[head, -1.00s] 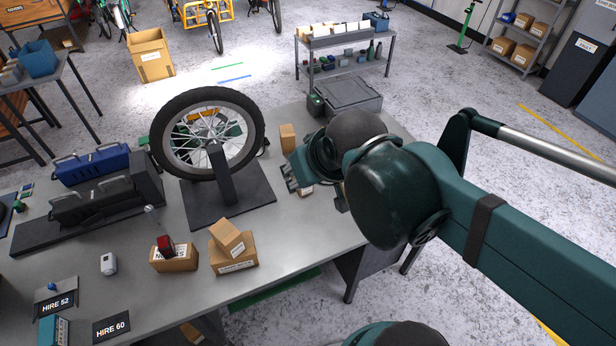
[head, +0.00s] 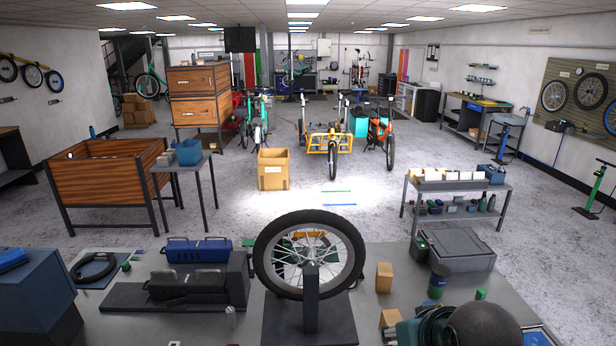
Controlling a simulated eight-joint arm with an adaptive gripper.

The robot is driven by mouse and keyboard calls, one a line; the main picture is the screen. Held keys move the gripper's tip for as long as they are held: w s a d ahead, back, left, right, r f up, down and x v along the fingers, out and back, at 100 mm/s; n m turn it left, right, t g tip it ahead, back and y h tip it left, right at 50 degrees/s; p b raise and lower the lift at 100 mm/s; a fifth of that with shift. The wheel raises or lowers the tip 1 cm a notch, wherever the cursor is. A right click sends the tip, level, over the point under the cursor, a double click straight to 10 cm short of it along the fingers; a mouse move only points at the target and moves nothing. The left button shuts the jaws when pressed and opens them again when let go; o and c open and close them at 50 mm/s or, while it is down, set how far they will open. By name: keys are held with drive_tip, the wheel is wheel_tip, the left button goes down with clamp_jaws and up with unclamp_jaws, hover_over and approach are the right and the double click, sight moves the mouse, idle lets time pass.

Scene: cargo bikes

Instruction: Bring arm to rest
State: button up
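My arm shows only at the bottom right of the head view, as a dark rounded joint and dark teal parts over the workbench (head: 375,300). My gripper (head: 392,336) is at the bottom edge, mostly cut off by the frame. Its fingers cannot be made out, so I cannot tell whether it is open or holds anything. It is right of the wheel stand and close to a small cardboard box (head: 389,318).
A spoked wheel (head: 262,255) stands upright on a black stand (head: 310,305). A cardboard box (head: 384,277) and a green container (head: 437,282) stand near my arm. A blue toolbox (head: 198,250) is left. A grey crate (head: 460,250) and a shelf (head: 458,186) lie beyond.

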drive_tip(key=shift+f+b, duration=1.5)
drive_tip(key=shift+f, duration=0.4)
